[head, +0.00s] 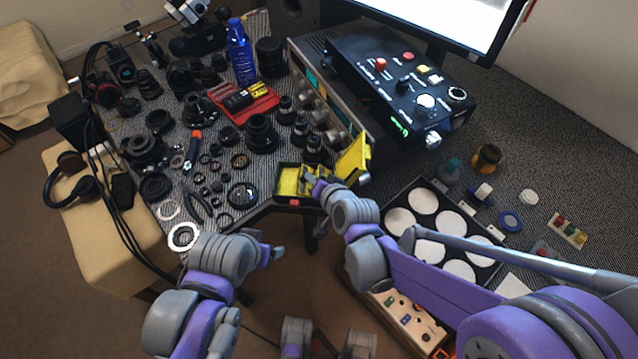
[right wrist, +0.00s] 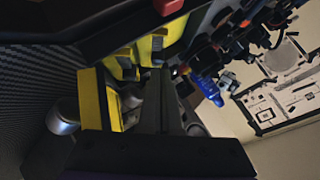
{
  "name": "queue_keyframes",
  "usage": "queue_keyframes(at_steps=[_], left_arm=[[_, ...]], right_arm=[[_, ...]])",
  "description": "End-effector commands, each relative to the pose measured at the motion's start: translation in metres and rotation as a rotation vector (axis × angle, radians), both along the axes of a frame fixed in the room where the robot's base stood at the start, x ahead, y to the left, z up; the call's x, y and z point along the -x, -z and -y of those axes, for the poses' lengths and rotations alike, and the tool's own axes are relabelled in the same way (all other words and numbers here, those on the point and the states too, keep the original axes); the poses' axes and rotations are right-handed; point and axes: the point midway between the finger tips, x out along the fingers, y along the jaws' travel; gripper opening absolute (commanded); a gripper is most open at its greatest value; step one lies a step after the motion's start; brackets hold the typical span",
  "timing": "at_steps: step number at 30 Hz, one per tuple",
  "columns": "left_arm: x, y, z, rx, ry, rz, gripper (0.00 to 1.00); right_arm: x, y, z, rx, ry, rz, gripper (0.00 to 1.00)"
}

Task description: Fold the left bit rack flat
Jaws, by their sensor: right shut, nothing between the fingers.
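A small black case with a yellow interior (head: 288,182) lies open at the front edge of the table. A yellow panel (head: 352,160) stands raised at its right side. Yellow rack parts (right wrist: 90,100) show close up in the right wrist view, some standing upright; I cannot tell which is the left bit rack. My right gripper (head: 309,177) is shut and empty, with its fingertips in the case among the yellow parts. Its dark fingers (right wrist: 160,100) hide part of the case in the right wrist view. My left gripper (head: 277,252) hangs in front of the table, away from the case; its jaw opening is unclear.
Several lenses and rings crowd the table left of the case, with a red tray (head: 243,103) behind. A metal instrument (head: 330,118) stands close behind the case. A black tray with white discs (head: 423,200) lies to the right.

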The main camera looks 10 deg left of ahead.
Motion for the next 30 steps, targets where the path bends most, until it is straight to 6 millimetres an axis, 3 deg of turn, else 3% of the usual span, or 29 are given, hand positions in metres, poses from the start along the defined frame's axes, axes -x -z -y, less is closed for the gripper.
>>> queue_keyframes(at_steps=[30], left_arm=[[-0.0003, -0.0029, 0.0, 0.0, 0.0, 0.001, 0.79]], right_arm=[[-0.0057, 0.0052, -0.0097, 0.072, -0.001, 0.009, 0.0]])
